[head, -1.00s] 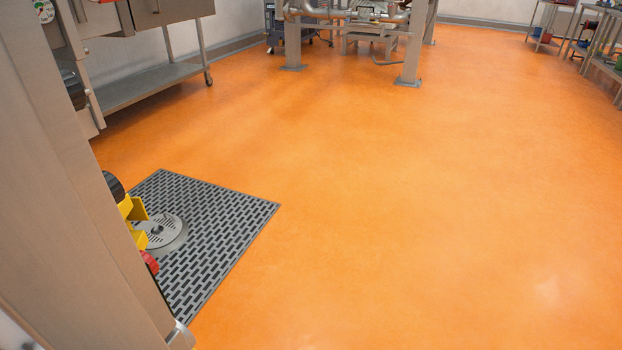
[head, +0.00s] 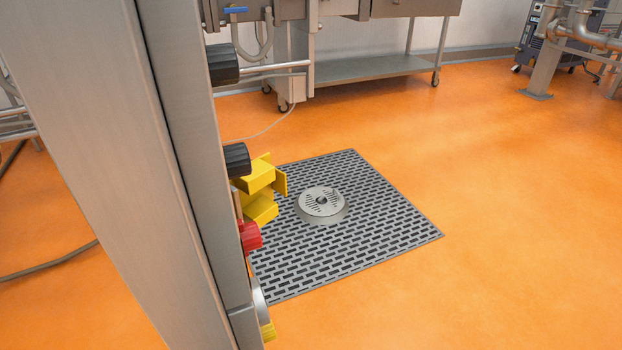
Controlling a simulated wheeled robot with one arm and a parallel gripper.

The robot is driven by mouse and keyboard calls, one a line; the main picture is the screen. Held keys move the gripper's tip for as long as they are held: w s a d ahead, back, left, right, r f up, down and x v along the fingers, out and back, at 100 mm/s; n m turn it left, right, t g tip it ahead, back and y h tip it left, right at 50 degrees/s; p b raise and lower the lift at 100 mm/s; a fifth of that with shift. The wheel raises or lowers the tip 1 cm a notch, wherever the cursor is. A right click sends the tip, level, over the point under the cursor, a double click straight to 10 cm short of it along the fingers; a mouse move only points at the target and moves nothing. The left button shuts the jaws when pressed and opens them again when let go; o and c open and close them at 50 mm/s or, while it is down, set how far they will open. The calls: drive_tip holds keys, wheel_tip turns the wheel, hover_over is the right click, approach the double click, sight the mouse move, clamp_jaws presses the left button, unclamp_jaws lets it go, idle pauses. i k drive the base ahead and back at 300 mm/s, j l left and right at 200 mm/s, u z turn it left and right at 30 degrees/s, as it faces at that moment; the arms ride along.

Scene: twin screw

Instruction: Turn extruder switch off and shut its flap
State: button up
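A tall grey metal cabinet or post (head: 130,160) stands close on the left, seen nearly edge-on. Its right side carries black knobs, an upper one (head: 223,64) and a lower one (head: 237,160). Yellow angled pieces (head: 258,176) stick out just below the lower knob. A red knob (head: 250,236) sits under them. Another small yellow part (head: 268,331) shows near the bottom. I cannot tell which of these is the extruder switch or its flap, nor their positions, because the panel face is turned away. My gripper is not in view.
A grey slotted floor mat (head: 390,228) with a round metal drain cover (head: 322,203) lies right of the cabinet. A wheeled steel table (head: 370,68) and pipework (head: 570,35) stand behind. A cable (head: 50,268) runs on the floor at left. The orange floor at right is clear.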

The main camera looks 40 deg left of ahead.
sight(250, 232)
drive_tip(key=i+u, duration=0.15)
drive_tip(key=u, duration=0.3)
drive_tip(key=i+u, duration=0.2)
drive_tip(key=u, duration=0.3)
drive_tip(key=i+u, duration=0.15)
drive_tip(key=u, duration=0.3)
drive_tip(key=i+l+u, duration=0.15)
drive_tip(key=u, duration=0.3)
drive_tip(key=i+l+u, duration=0.1)
drive_tip(key=u, duration=1.1)
